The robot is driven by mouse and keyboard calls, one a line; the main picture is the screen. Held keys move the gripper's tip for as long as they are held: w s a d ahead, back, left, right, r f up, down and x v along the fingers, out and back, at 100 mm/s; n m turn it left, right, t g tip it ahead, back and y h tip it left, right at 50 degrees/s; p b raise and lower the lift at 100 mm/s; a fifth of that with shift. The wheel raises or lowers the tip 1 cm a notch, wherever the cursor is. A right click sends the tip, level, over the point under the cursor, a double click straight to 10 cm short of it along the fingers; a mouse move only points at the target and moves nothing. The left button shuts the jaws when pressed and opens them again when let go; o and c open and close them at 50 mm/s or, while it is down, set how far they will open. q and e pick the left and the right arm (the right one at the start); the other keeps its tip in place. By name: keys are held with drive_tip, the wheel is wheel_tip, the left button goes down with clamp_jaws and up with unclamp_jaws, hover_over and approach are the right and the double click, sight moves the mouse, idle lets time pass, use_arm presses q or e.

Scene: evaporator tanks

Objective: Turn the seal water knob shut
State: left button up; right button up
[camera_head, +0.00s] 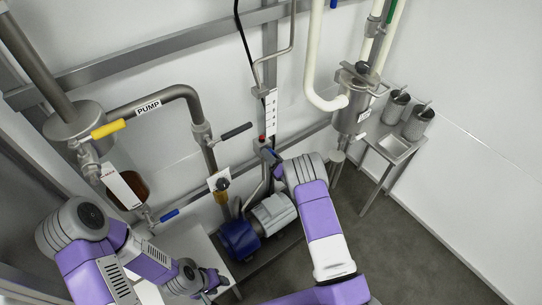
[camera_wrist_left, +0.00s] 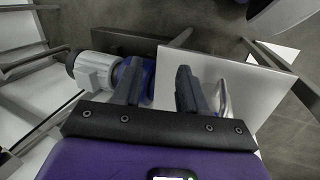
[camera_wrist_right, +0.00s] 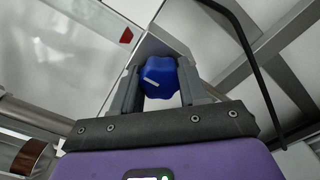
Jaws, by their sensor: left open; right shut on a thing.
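The seal water knob (camera_wrist_right: 157,76) is a blue, lobed knob with a white mark on its face, seen in the right wrist view. My right gripper (camera_wrist_right: 159,82) is shut on it, with one dark finger on each side. In the head view my right gripper (camera_head: 268,153) is at the upright post above the pump, and the knob is mostly hidden there. My left gripper (camera_wrist_left: 157,88) is open and empty above a pale tabletop, in the left wrist view. In the head view it hangs low (camera_head: 222,279), away from the knob.
The blue and grey pump (camera_head: 262,222) stands low behind my left gripper. Pipes carry yellow (camera_head: 108,129), black (camera_head: 236,131) and blue (camera_head: 169,215) lever handles on the left. A small steel table (camera_head: 394,146) stands at right. The floor at lower right is clear.

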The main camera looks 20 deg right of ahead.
drive_tip(key=shift+d, duration=0.2)
drive_tip(key=o, duration=1.1)
drive_tip(key=shift+a, duration=0.1)
drive_tip(key=shift+c, duration=0.2)
drive_tip(key=p+v, duration=0.2)
drive_tip(key=v, duration=0.5)
drive_tip(key=shift+s, duration=0.3)
drive_tip(key=shift+r, duration=0.1)
